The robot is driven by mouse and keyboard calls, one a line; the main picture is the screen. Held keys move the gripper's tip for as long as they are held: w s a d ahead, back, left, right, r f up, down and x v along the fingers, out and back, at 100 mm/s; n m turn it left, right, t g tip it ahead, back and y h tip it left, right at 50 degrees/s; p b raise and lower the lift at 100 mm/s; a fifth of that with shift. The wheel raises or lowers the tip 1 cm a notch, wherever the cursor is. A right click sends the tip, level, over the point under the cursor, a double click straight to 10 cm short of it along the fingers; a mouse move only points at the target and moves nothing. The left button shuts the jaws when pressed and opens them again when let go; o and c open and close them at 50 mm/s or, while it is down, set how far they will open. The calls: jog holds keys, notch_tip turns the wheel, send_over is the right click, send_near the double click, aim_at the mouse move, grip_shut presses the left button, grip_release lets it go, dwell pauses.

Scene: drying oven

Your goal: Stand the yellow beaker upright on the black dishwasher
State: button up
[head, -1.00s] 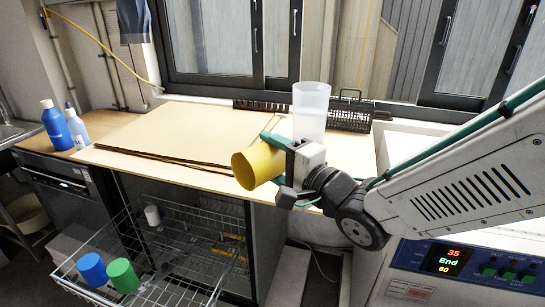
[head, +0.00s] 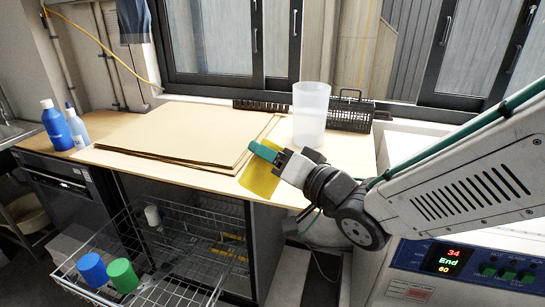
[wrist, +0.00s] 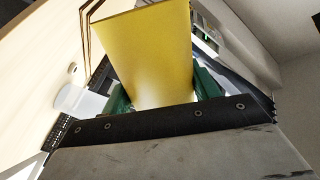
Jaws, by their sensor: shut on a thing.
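The yellow beaker (head: 258,180) is tilted in my gripper (head: 270,157), above the front edge of the wooden counter. In the wrist view the beaker (wrist: 145,50) sits between the green fingers of my gripper (wrist: 163,95). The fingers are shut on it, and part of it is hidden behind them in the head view. A dark appliance with a control panel (head: 62,184) stands under the left end of the counter. Another dark unit with pulled-out wire racks (head: 265,235) is under the middle. I cannot tell which is the dishwasher.
A clear beaker (head: 311,112) stands behind my gripper, near a black wire basket (head: 350,112). Flat brown sheets (head: 180,135) cover much of the counter (head: 120,160). Blue bottles (head: 56,123) stand left. Blue (head: 92,269) and green (head: 122,274) cups are in the lower rack.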

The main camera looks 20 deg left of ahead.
jog(key=n, duration=0.5)
jog(key=shift+n, duration=0.3)
jog(key=n, duration=0.3)
jog(key=n, duration=0.2)
jog(key=shift+n, duration=0.4)
jog(key=n, duration=0.5)
jog(key=shift+n, duration=0.6)
jog(key=n, duration=0.9)
